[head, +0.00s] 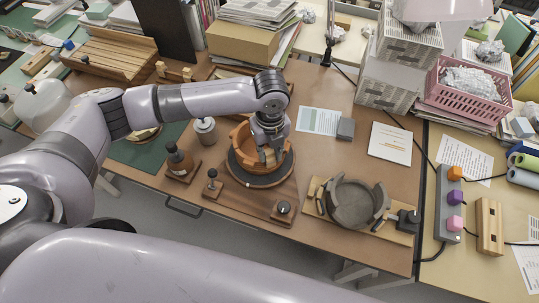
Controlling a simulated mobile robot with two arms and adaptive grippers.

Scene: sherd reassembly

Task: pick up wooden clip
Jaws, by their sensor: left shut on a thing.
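My left gripper (268,156) reaches down from above into the orange-brown clay bowl (243,137) on a dark round turntable (236,176). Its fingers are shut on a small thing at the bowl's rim. That thing is mostly hidden by the fingers and seems to be a wooden clip. Two small pale wooden pieces that look like clips, one at the left (161,69) and one at the right (187,74), stand on the table behind the bowl. My right gripper is not in view.
A grey broken vessel (352,204) sits on a wooden board at right. A pink basket (470,90) and paper stacks are at the back right. Bare table lies between turntable and board.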

